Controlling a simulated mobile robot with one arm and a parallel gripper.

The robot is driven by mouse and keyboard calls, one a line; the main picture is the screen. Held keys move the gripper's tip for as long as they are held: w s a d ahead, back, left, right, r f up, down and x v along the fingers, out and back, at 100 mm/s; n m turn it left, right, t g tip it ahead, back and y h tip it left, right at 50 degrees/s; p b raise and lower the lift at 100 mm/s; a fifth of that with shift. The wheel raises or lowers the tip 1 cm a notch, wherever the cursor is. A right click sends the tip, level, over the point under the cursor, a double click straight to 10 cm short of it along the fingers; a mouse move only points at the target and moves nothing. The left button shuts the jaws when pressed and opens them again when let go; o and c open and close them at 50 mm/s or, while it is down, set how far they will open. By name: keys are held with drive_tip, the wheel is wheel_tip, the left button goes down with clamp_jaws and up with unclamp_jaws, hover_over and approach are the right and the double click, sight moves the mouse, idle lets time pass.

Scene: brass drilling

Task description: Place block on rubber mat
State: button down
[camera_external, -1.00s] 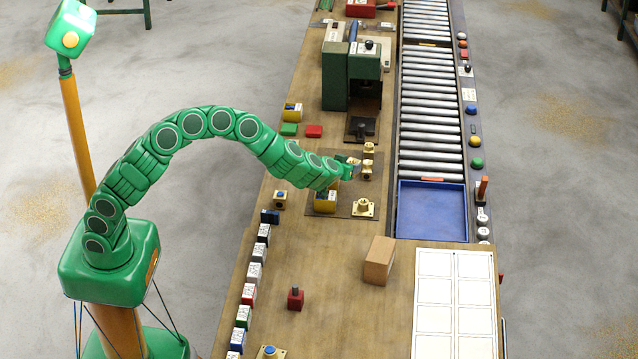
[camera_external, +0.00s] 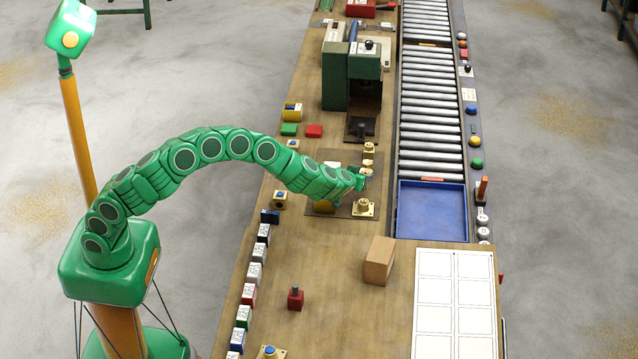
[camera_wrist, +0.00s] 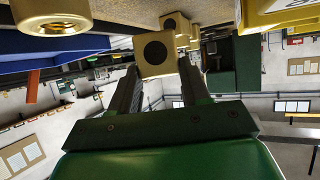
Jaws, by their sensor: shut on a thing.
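My gripper (camera_external: 363,177) is low over the right part of the dark rubber mat (camera_external: 345,212) in the external view. In the wrist view its two fingers are shut on a brass block (camera_wrist: 153,54) with a dark round spot on its facing side. In the external view the fingers largely hide this block. I cannot tell whether it touches the mat. A flanged brass block (camera_external: 363,207) stands at the mat's near right; it also shows in the wrist view (camera_wrist: 55,15). More brass pieces (camera_external: 369,148) stand just beyond my gripper.
A blue tray (camera_external: 432,210) and roller conveyor (camera_external: 425,120) lie right of the mat. A green press (camera_external: 350,80) stands beyond. The bench between the mat and cardboard box (camera_external: 379,261) is clear.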

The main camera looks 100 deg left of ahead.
drive_tip(key=shift+w+a+f, duration=0.1)
drive_tip(key=shift+w+f, duration=0.15)
drive_tip(key=shift+a+f, duration=0.1)
drive_tip(key=shift+f, duration=1.4)
drive_tip(key=c, duration=0.5)
unclamp_jaws()
drive_tip(key=shift+f, duration=0.15)
drive_tip(key=shift+r, duration=0.2)
drive_tip(key=shift+v, duration=6)
drive_tip(key=shift+w, duration=0.1)
